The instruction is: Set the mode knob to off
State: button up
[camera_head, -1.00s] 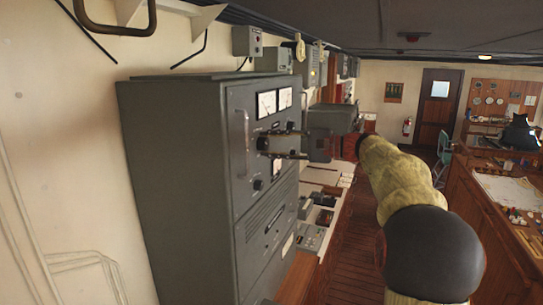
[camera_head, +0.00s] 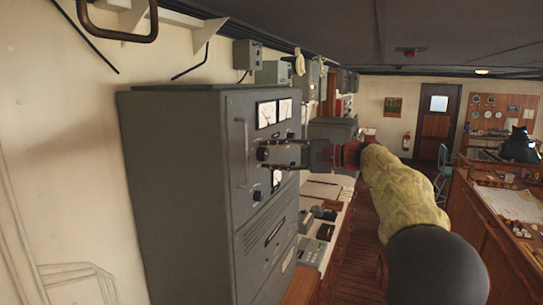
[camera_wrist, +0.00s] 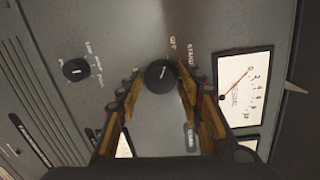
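The mode knob (camera_wrist: 160,77) is a round black knob with a short white pointer mark on the grey panel. Its printed labels, including what reads as OFF and a partly hidden STANDBY, lie above and right of it in the wrist view. The pointer tilts slightly right of up, roughly toward OFF; its exact setting is hard to tell. My gripper (camera_wrist: 161,85) has its fingers spread on either side of the knob, with slight gaps seeming to show. In the head view my gripper (camera_head: 272,154) reaches the front of the grey cabinet (camera_head: 180,190), partly hiding the knob.
A second black knob (camera_wrist: 76,70) sits to the left in the wrist view. A white dial meter (camera_wrist: 245,88) is close to the right finger. A vertical handle (camera_head: 243,152) projects from the cabinet front. A wooden console (camera_head: 480,225) stands at right.

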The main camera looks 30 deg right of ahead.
jog(key=shift+o, duration=1.3)
jog(key=shift+s, duration=0.1)
jog(key=v, duration=1.1)
jog(key=shift+s+d, duration=0.3)
jog(key=shift+r, duration=0.1)
